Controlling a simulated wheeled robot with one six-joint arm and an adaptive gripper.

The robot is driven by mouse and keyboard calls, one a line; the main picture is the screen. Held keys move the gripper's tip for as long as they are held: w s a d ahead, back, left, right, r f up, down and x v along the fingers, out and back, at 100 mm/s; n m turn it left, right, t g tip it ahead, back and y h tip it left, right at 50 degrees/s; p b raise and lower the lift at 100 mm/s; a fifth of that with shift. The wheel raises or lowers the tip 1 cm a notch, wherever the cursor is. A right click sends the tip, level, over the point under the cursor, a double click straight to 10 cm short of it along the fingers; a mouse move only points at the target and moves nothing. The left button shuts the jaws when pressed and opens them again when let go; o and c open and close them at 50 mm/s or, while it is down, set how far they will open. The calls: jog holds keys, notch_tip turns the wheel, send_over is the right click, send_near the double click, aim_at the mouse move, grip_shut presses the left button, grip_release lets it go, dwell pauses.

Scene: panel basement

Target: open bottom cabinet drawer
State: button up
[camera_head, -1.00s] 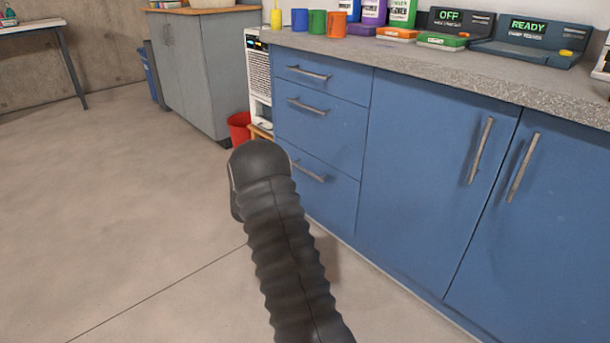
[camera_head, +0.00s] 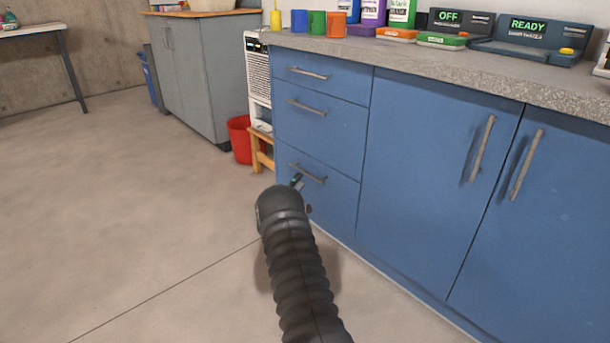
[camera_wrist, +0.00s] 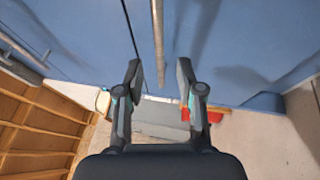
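The blue cabinet has a stack of three drawers at its left end. The bottom drawer (camera_head: 335,205) is shut, and its grey bar handle (camera_head: 312,175) shows just past my gripper (camera_head: 297,181). My dark arm covers part of the view below it. In the wrist view my gripper (camera_wrist: 159,74) is open, its two fingers apart on either side of the line of a metal bar handle (camera_wrist: 158,38). The handle lies at or just beyond the fingertips; I cannot tell whether they touch it.
A second bar handle (camera_wrist: 22,52) shows at the left of the wrist view. A wooden stool (camera_head: 262,150) and a red bucket (camera_head: 240,140) stand left of the drawers. The floor (camera_head: 150,220) in front is clear.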

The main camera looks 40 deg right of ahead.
aim_at(305, 173)
jog(key=shift+b+x, duration=0.35)
jog(key=shift+x, duration=2.8)
jog(key=shift+c, duration=0.2)
grip_shut()
